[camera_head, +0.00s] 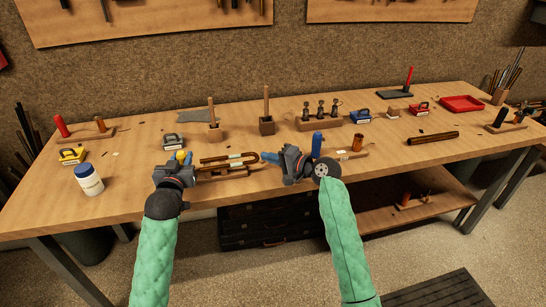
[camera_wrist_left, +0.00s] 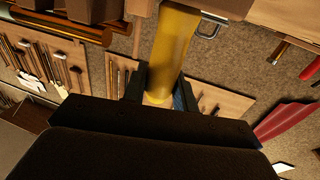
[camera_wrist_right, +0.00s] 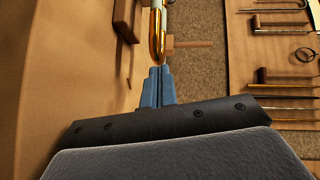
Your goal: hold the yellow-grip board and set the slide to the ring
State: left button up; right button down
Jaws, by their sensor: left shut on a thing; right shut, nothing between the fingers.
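The yellow grip (camera_wrist_left: 170,45) stands between the fingers of my left gripper (camera_wrist_left: 160,85), which is shut on it. In the head view the yellow grip (camera_head: 180,155) is mostly hidden by that gripper, and its wooden board (camera_head: 230,174) extends to the right. A U-shaped brass slide (camera_head: 225,161) lies along this board, its bow at the right end. My right gripper (camera_head: 270,157) is shut and empty. Its fingertips (camera_wrist_right: 158,75) are at the slide's bow (camera_wrist_right: 157,45); I cannot tell whether they touch. I cannot make out the ring.
A white jar with a blue lid (camera_head: 89,180) stands at the front left. A red-grip board (camera_head: 85,133) is behind it. A blue grip (camera_head: 318,145) stands close behind my right gripper. Wooden blocks with posts (camera_head: 266,120) stand farther back. The table's front edge is close to my grippers.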

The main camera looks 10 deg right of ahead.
aim_at(258, 158)
jog(key=shift+a, duration=1.55)
jog(key=shift+d, duration=0.1)
jog(key=d, duration=0.4)
jog(key=shift+r, duration=0.4)
jog(key=v, duration=1)
jog(key=shift+a, duration=0.1)
pick_arm(q)
jog(key=o, duration=1)
jog(key=shift+o, duration=0.2)
